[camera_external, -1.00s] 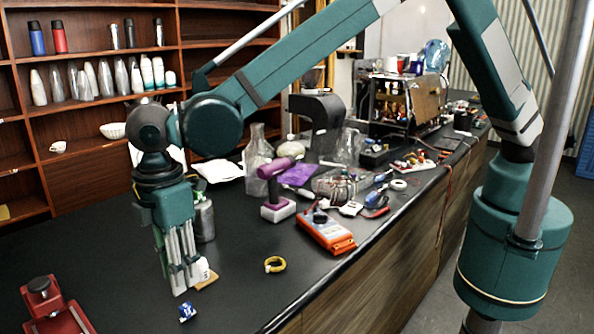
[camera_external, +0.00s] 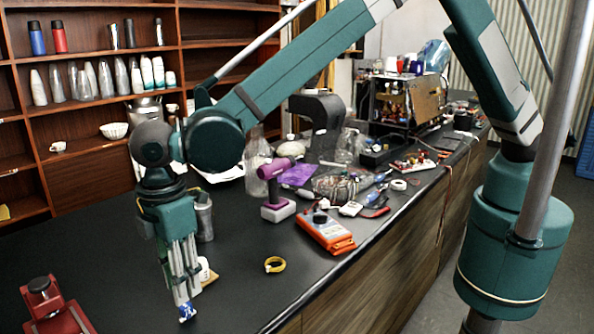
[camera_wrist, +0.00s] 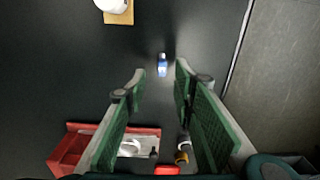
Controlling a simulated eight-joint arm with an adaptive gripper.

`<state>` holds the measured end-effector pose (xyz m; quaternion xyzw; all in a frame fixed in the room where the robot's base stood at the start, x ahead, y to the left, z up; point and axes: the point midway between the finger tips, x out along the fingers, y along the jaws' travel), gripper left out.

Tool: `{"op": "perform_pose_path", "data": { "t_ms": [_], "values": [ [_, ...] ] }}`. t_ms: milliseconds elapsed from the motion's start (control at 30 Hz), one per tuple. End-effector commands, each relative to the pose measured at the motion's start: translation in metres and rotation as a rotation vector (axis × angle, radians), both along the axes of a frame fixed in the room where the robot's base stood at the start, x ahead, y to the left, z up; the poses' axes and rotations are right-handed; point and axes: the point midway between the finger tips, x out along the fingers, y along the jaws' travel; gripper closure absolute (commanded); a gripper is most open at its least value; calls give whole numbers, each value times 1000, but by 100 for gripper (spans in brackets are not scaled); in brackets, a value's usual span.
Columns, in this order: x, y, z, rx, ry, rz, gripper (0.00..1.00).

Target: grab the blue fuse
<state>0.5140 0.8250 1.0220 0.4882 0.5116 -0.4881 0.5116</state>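The blue fuse (camera_external: 187,313) is a small blue piece with white marks on the black countertop near the front. In the wrist view the blue fuse (camera_wrist: 162,67) shows just beyond the fingertips, in line with the gap between them. My gripper (camera_external: 184,300) points down, with its fingertips right at the fuse and partly covering it. In the wrist view my gripper (camera_wrist: 162,72) is open, with one green finger on each side of the gap. I cannot tell whether either finger touches the fuse.
A red device (camera_external: 52,309) stands at the front left and shows in the wrist view (camera_wrist: 72,148). A white object on a small wooden board (camera_external: 209,277) is close behind the fingers. A yellow ring (camera_external: 275,265) lies to the right. An orange meter (camera_external: 326,233) and clutter lie further back.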

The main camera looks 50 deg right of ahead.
Motion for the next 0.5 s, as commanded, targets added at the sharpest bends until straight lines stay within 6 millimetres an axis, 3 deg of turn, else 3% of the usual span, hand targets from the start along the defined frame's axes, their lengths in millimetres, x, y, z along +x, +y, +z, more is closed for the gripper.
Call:
{"op": "perform_pose_path", "data": {
  "t_ms": [500],
  "values": [
    [-4, -1, -47, 0, 0, 0, 74]
  ]
}}
